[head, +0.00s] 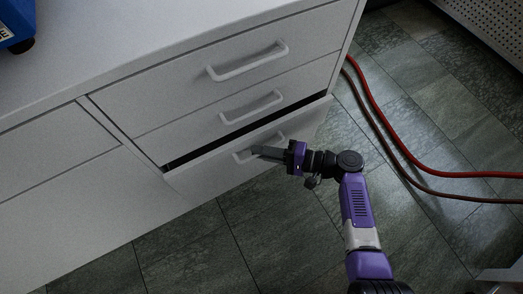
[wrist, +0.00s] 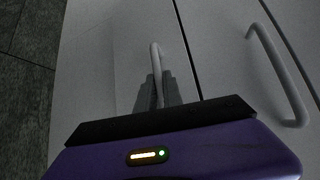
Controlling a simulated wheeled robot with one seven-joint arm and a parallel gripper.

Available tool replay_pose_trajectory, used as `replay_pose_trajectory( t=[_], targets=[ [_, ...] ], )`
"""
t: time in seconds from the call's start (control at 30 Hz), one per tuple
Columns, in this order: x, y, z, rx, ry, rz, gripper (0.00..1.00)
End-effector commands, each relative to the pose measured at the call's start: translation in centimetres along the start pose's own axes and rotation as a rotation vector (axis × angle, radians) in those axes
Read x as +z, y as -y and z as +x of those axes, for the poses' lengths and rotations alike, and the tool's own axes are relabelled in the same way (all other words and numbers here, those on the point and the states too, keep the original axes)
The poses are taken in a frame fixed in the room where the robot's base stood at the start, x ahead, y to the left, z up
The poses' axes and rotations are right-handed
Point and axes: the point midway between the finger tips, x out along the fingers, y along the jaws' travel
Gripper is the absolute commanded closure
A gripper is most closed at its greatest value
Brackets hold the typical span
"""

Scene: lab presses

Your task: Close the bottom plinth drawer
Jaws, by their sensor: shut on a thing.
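The bottom plinth drawer (head: 205,176) is the lowest of a stack of drawers in a white cabinet. It stands a little way out, with a dark gap along its top edge. Its handle (head: 240,156) is a pale bar, partly hidden by my gripper in the head view. My gripper (head: 258,151) is at this handle, and its grey fingers are shut on it. In the wrist view the handle (wrist: 155,55) runs down between the two fingers (wrist: 155,92).
Two drawers above, with handles (head: 248,63) and (head: 252,106), look shut. A handle (wrist: 278,75) of a neighbouring drawer is close in the wrist view. Red and brown hoses (head: 385,130) lie on the tiled floor at right. The floor (head: 230,235) before the cabinet is clear.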

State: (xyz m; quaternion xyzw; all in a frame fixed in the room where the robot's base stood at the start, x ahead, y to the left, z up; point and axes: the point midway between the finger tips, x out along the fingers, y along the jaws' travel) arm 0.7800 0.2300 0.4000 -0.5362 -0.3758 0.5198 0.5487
Motion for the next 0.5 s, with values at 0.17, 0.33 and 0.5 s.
replay_pose_trajectory(
  t=[0.17,0.33,0.5],
  targets=[
    [-0.2,-0.1,0.0,0.001,-0.002,0.0,1.0],
    [-1.0,-0.1,0.8,0.002,-0.002,-0.001,1.0],
    [-2.3,0.2,2.0,0.002,-0.002,-0.002,1.0]
  ],
)
